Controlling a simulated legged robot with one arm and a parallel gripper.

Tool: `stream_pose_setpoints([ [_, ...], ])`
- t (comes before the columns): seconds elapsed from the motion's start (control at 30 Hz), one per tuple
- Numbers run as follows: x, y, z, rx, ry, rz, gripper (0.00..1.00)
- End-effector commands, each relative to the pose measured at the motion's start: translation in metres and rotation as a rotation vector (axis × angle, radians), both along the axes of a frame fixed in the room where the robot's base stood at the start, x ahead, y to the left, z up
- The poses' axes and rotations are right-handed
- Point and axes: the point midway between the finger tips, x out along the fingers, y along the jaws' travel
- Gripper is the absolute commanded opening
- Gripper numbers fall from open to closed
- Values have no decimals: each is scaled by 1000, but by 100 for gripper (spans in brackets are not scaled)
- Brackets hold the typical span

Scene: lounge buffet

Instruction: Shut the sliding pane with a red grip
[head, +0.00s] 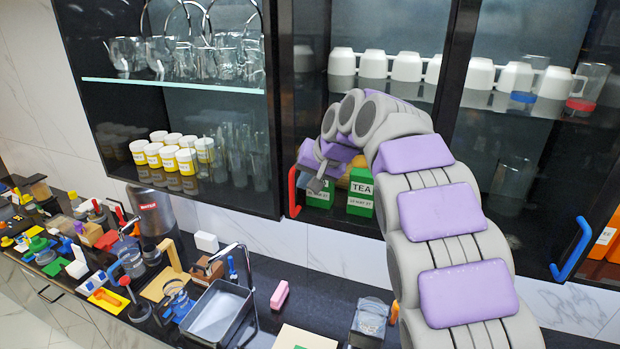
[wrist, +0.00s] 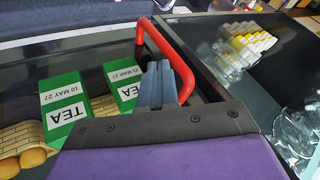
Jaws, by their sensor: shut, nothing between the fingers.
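The red grip (head: 293,190) is an upright bar handle near the lower left edge of the middle glass pane (head: 315,122) of the black wall cabinet. It also shows in the wrist view (wrist: 168,52), slanting along a dark frame edge. My gripper (head: 316,184) is just right of the red grip in the head view, in front of the pane. In the wrist view its two grey fingers (wrist: 158,84) are together and empty, close beside the red bar. I cannot tell whether they touch it. My arm hides part of the pane.
Green tea boxes (head: 360,190) and white mugs (head: 406,67) show in the middle section. Yellow-labelled jars (head: 186,161) and glass jugs (head: 228,62) stand in the left section. A blue grip (head: 573,249) is at right. The counter below is crowded at left.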

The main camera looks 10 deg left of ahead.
Motion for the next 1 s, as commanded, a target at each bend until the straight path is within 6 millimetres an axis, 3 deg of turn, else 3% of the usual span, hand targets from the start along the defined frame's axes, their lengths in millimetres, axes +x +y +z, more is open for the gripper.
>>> stream_pose_setpoints([
  [0.37,-6,-8,17,-1,-2,-2,0],
  [0.73,-32,-38,70,-6,-2,-4,0],
  [1.0,-37,-50,77,-4,1,-3,0],
])
